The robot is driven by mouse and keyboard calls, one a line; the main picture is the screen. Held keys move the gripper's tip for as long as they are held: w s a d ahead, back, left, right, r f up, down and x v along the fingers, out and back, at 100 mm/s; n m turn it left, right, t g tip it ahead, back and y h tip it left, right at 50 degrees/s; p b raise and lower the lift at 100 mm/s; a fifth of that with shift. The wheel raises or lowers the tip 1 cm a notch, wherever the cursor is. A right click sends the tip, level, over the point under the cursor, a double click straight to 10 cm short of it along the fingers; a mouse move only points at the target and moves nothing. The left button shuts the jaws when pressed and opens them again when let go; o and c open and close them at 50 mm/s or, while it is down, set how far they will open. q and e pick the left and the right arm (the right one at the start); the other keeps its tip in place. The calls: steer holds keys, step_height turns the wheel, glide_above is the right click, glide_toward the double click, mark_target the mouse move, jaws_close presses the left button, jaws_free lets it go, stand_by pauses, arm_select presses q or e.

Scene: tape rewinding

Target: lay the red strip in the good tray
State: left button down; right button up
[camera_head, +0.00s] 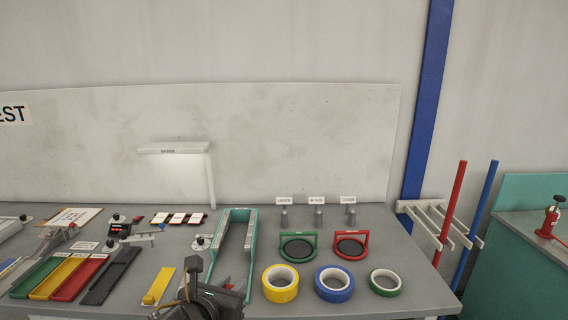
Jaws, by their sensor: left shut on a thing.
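My left gripper (193,287) is low in the picture, at the front of the grey table, just right of a yellow strip (165,281). It is shut. A small red bit (228,286) shows beside it and looks like part of the red strip; the rest is hidden by the dark gripper body. At the left lie long narrow trays side by side: green (35,277), yellow (57,278), red (80,278) and black (111,275). Small labels stand behind them, too small to read, so I cannot tell which is the good tray. My right gripper is not in view.
Yellow (280,284), blue (334,285) and green (385,283) tape rolls lie at the front right. Green (299,233) and red (352,233) ringed stands are behind them. Several small devices crowd the left.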

arm_select(q)
steer(key=w+a+r+n+y, duration=0.1)
steer(key=w+a+r, duration=0.1)
steer(key=a, duration=0.3)
steer(key=w+a+r+n+y, duration=0.1)
steer(key=a+r+n+y, duration=0.1)
steer(key=a, duration=0.3)
steer(key=shift+w+a+r, duration=0.35)
steer(key=shift+a+r, duration=0.05)
steer(key=shift+r, duration=0.25)
steer(key=shift+t, duration=0.3)
